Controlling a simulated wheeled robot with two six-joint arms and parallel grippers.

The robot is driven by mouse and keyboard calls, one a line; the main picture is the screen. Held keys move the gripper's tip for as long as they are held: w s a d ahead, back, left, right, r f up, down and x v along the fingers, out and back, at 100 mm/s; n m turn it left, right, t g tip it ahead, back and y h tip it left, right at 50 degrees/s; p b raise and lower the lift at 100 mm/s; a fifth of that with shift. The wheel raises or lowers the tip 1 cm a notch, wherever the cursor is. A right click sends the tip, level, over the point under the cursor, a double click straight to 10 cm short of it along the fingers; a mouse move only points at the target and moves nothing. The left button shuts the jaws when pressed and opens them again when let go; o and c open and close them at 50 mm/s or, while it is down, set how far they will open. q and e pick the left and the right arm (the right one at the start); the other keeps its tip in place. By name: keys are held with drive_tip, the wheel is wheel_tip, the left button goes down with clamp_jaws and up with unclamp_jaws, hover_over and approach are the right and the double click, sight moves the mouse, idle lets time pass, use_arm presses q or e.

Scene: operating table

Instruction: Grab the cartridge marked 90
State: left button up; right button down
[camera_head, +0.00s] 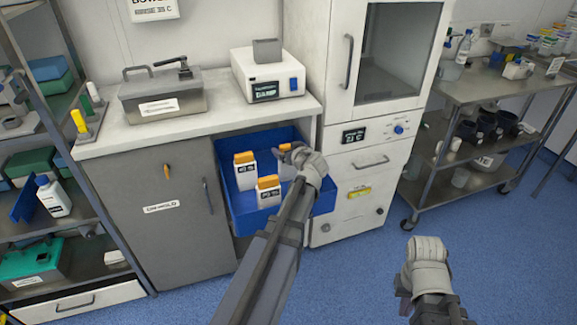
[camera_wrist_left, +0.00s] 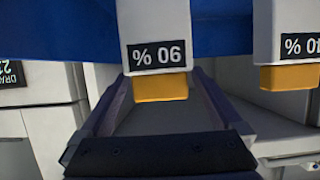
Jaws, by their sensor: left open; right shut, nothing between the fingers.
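The cartridge marked 90 % (camera_wrist_left: 153,25) is white with an orange cap and a black label, upside down in the left wrist view. In the head view its white body (camera_head: 288,172) is partly hidden by my left gripper (camera_head: 298,155) in the blue drawer (camera_head: 228,205). My left gripper is open, its fingers (camera_wrist_left: 160,90) on either side of the cap end, with a gap visible. Two similar cartridges stand to its left in the head view, a rear one (camera_head: 245,177) and a front one (camera_head: 268,197). My right gripper (camera_head: 428,248) is shut and empty, over the floor.
A white device (camera_head: 268,75) and a grey metal box (camera_head: 162,95) stand on the counter above the drawer. A tall white cabinet (camera_head: 355,150) borders the drawer on the right. A neighbouring cartridge (camera_wrist_left: 290,40) is close on the right in the left wrist view. Blue floor is free in front.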

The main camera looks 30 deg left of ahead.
use_arm(q)
drive_tip(key=b+x, duration=0.1)
drive_tip(key=x, duration=0.2)
drive_tip(key=shift+w+a+f, duration=0.1)
drive_tip(key=shift+f, duration=0.1)
drive_tip(key=shift+r, duration=0.1)
drive_tip(key=c, duration=1.2)
drive_tip(key=shift+r, duration=0.1)
drive_tip(key=shift+c, duration=0.2)
drive_tip(key=shift+d+r+p, duration=0.25)
drive_tip(key=shift+p, duration=0.2)
drive_tip(key=r+p+v, duration=0.1)
drive_tip(key=p+v, duration=0.6)
drive_tip(key=v, duration=0.8)
drive_tip(key=shift+a+r, duration=0.15)
drive_tip(key=shift+r, duration=0.2)
